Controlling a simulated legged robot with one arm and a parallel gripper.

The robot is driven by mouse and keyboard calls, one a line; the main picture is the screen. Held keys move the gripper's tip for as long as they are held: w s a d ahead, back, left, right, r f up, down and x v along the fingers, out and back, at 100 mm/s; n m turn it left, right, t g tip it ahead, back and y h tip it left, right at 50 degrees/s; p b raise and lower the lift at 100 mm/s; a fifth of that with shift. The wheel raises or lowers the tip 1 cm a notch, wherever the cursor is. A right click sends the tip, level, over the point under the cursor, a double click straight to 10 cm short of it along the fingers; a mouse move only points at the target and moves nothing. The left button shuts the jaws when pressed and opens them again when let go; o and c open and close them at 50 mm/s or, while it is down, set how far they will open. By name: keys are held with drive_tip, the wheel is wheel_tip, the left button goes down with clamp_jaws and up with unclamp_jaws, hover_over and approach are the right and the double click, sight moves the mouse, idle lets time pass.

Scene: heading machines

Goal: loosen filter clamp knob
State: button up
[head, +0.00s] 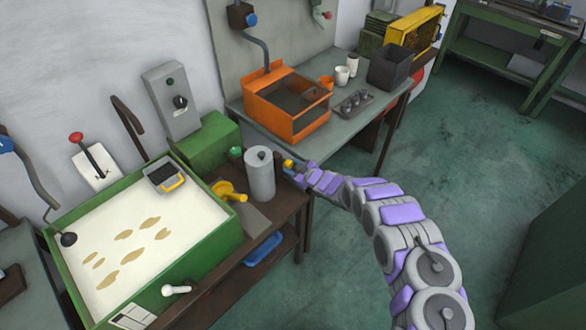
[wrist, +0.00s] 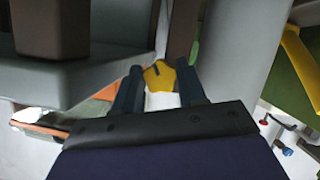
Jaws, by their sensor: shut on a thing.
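A yellow knob (head: 289,163) sits just right of a grey cylinder (head: 261,176), which looks like the filter housing, at the right end of the brown bench. The clamp itself cannot be made out. My gripper (head: 292,169) is at the knob, with my purple and grey arm reaching in from the lower right. In the wrist view, the knob (wrist: 158,76) is between the two dark fingers of my gripper (wrist: 160,82), which is shut on it. The grey cylinder (wrist: 231,55) stands close to the right finger.
A green-rimmed tank (head: 219,240) of pale liquid with brown patches stands to the left. A yellow scoop-like item (head: 229,191) lies beside the cylinder. An orange machine (head: 287,103) stands on the grey table behind. The green floor (head: 420,170) to the right is open.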

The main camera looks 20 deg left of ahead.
drive_tip(key=shift+w, duration=0.1)
idle(0.5)
drive_tip(key=o, duration=1.1)
drive_tip(key=shift+c, duration=0.2)
drive_tip(key=p+v, duration=0.2)
drive_tip(key=v, duration=1.5)
drive_tip(key=shift+d+r, duration=0.15)
drive_tip(key=shift+w, duration=0.15)
